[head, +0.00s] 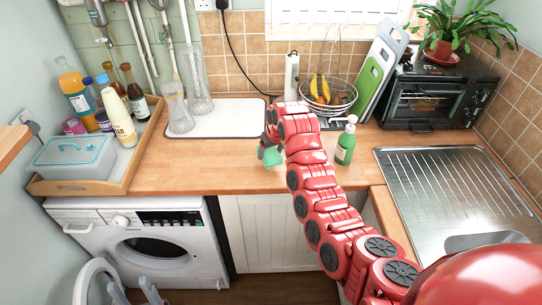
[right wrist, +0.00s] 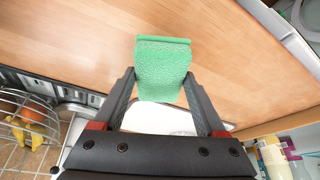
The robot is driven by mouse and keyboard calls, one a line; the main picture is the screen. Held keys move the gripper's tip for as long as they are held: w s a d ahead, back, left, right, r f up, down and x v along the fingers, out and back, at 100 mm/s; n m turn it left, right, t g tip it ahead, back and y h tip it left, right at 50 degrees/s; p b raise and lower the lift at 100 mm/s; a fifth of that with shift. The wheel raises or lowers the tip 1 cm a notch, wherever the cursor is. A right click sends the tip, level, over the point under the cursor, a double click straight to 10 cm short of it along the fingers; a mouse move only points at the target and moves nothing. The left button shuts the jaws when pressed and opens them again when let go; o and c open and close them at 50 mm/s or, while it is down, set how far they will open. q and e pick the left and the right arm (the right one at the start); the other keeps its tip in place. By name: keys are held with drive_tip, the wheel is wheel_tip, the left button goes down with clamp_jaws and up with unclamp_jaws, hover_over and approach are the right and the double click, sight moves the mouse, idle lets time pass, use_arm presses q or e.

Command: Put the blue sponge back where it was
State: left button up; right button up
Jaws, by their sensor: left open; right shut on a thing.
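A green sponge (right wrist: 163,68) is between the fingers of my right gripper (right wrist: 166,88) in the right wrist view, and the gripper is shut on it. It is green, not blue, in both views. In the head view the same sponge (head: 270,156) hangs below my right gripper (head: 268,141), over the middle of the wooden counter (head: 215,165). I cannot tell whether it touches the counter. No blue sponge shows.
A green soap bottle (head: 345,145) stands just right of my right arm. A metal sink (head: 450,180) is at the right. A white mat (head: 225,122) with glass vases and a wooden tray (head: 75,187) with bottles are at the left. A wire fruit basket (head: 338,98) stands behind.

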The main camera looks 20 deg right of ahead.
sight(272, 154)
drive_tip(key=shift+w+d, duration=0.2)
drive_tip(key=shift+w, duration=0.1)
wheel_tip(272, 154, down, 3)
drive_tip(key=shift+f+p, duration=0.2)
drive_tip(key=shift+p, duration=1)
drive_tip(key=shift+f+b, duration=0.3)
drive_tip(key=o, duration=1.1)
drive_tip(key=shift+o, duration=0.2)
drive_tip(key=shift+r, duration=0.1)
